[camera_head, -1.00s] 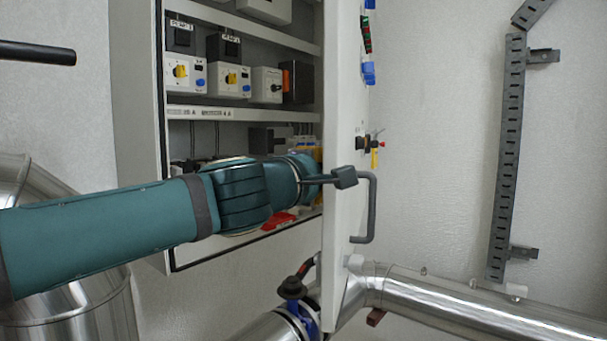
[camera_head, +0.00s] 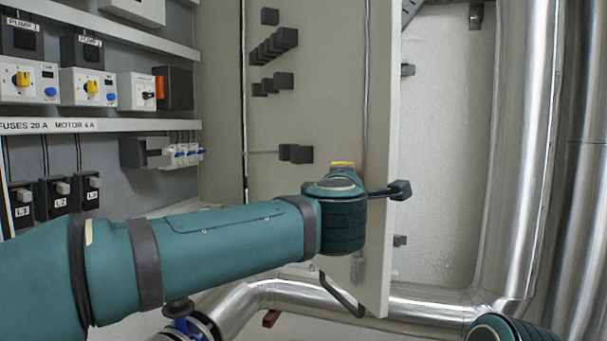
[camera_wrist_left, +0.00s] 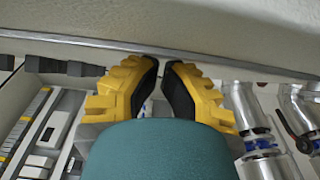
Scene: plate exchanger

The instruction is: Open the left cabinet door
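The pale cabinet door (camera_head: 310,110) stands open at the right of the cabinet (camera_head: 215,75), its inner face with black blocks towards me. My left arm crosses in front of it. My left gripper (camera_head: 342,165) is mostly hidden behind its own wrist at the door's inner face; only a yellow bit shows. In the left wrist view the yellow fingers of my left gripper (camera_wrist_left: 160,66) are nearly together with nothing seen between them, close to the door's metal strip (camera_wrist_left: 110,45). Whether they touch the door is unclear. The outside handle is not clearly visible. My right gripper is out of view.
Switches (camera_head: 90,88) and fuses fill the cabinet at left. A shiny pipe (camera_head: 430,300) runs below the door, and tall pipes (camera_head: 515,150) stand to its right. A blue valve (camera_head: 188,325) is below the arm. A bare wall strip (camera_head: 445,150) lies beyond the door.

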